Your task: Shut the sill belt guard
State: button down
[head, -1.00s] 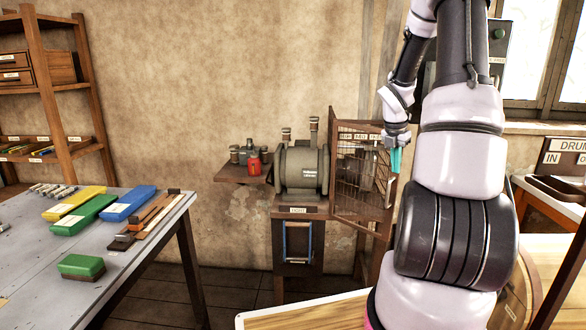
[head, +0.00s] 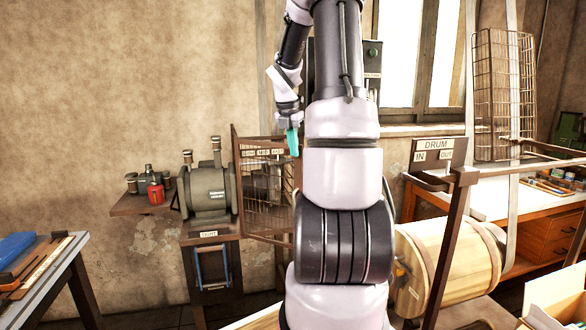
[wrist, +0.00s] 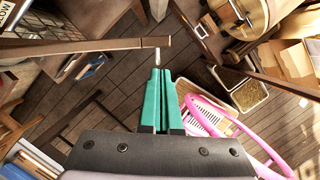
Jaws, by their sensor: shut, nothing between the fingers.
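A tall wire-mesh guard (head: 505,85) stands at the right of the head view, beside the window and hanging belts; it looks like the sill belt guard, but I see no label on it. Whether it is open or shut is hard to tell. A second mesh guard (head: 262,185), with a small label strip, stands swung out beside the grey motor (head: 207,190). My gripper (head: 293,142) has teal fingers and is in front of this second guard's right edge, far left of the tall one. In the wrist view, my gripper (wrist: 160,72) has its fingers together, empty, above the floor.
A wooden drum (head: 450,262) and a dark stand with a DRUM sign (head: 438,153) are right of my arm, before the tall guard. A bench (head: 540,205) stands below that guard. A grey table (head: 45,280) is at left.

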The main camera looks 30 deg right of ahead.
aim_at(289, 202)
jog(key=s+a+f+n+h, duration=0.15)
jog(key=a+f+n, duration=0.35)
jog(key=n, duration=1.3)
jog(key=s+a+f+n, duration=0.2)
jog(key=a+f+n, duration=0.2)
jog(key=n, duration=1.3)
jog(key=shift+t, duration=0.3)
jog(key=shift+w+d+f, duration=0.5)
jog(key=shift+d+f, duration=0.6)
jog(key=shift+f, duration=0.45)
jog(key=shift+w+d+f, duration=0.5)
jog(key=shift+d+f, duration=0.65)
jog(key=shift+f, duration=0.35)
jog(key=shift+w+d+f, duration=0.5)
jog(key=shift+d+f, duration=0.6)
jog(key=shift+f, duration=0.45)
